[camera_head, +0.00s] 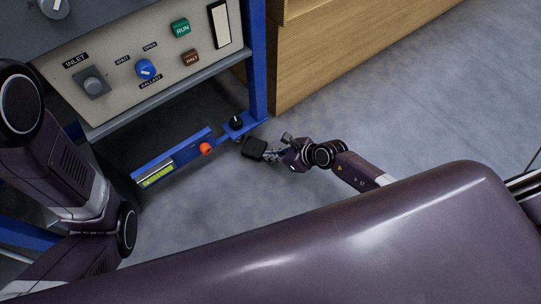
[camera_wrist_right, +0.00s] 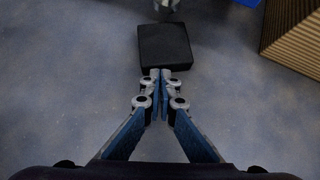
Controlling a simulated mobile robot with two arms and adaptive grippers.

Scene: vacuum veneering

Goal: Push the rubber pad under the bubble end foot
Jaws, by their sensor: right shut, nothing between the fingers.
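The rubber pad (camera_head: 254,148) is a flat black square lying on the floor just in front of the blue frame corner. It also shows in the right wrist view (camera_wrist_right: 165,46). My right gripper (camera_head: 271,155) is low at the floor, its fingers shut and empty. In the right wrist view its fingertips (camera_wrist_right: 160,75) are at the pad's near edge, touching or nearly so. A metal foot (camera_wrist_right: 168,6) shows partly at the top of that view, just beyond the pad's far edge. A yellow-green vial (camera_head: 157,176) sits on the blue lower rail. My left gripper is out of view.
A black knob (camera_head: 236,122) tops the frame corner, and a red knob (camera_head: 205,148) is on the rail. The control panel (camera_head: 150,65) stands above. A wooden cabinet (camera_head: 335,45) is behind, and grey floor (camera_head: 430,90) to the right is clear.

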